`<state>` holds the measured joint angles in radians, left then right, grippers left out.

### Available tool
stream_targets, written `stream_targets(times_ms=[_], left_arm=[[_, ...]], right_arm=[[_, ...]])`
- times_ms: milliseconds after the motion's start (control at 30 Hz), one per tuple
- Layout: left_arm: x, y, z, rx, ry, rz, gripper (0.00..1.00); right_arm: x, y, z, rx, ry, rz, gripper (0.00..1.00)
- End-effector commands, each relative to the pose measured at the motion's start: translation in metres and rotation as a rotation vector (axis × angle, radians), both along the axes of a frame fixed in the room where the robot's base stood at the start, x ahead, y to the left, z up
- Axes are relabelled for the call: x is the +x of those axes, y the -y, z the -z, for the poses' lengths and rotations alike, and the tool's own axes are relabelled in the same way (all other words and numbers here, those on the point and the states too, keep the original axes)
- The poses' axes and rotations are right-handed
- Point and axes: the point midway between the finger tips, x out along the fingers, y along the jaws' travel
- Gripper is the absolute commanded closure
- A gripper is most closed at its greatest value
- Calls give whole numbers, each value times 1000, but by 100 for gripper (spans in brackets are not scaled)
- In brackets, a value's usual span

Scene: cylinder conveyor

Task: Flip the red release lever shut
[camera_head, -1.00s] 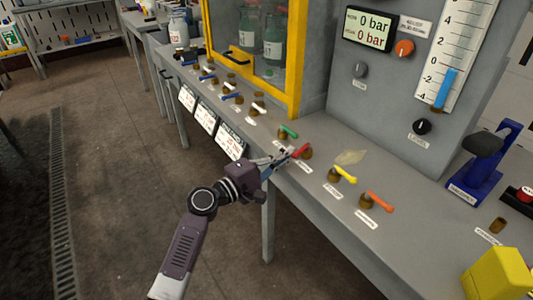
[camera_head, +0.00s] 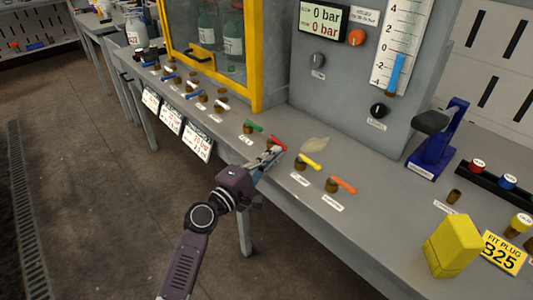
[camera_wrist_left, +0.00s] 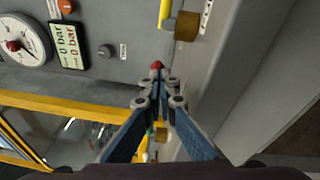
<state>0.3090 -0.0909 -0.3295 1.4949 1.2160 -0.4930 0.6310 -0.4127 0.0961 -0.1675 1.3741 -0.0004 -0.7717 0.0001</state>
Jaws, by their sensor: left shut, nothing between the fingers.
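The red release lever (camera_head: 279,143) sits on a brass valve in the row along the bench's front edge. In the head view its handle points to the right, roughly parallel to its neighbours. My left gripper (camera_head: 272,154) is shut and empty, with its tips right beside the red lever; I cannot tell whether they touch. In the left wrist view the closed fingers (camera_wrist_left: 163,80) hide most of the lever, and only a red end (camera_wrist_left: 157,65) shows past the tips. My right gripper is not in view.
A green lever (camera_head: 254,126) stands to the left; a yellow lever (camera_head: 311,161) and an orange lever (camera_head: 344,185) stand to the right. A yellow-framed cabinet (camera_head: 256,85), the gauge panel (camera_head: 345,75), a blue press (camera_head: 440,140) and a yellow block (camera_head: 452,245) stand around them.

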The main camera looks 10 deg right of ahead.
Motion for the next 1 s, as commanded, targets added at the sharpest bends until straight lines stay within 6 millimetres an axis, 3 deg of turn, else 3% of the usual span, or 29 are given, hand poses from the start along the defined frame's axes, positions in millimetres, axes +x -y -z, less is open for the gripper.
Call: stream_targets(times_ms=[400,1000], left_arm=[[1,19,-1,-1,1,1,100],[0,28,-1,-2,0,10,100]], right_arm=[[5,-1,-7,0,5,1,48],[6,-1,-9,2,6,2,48]])
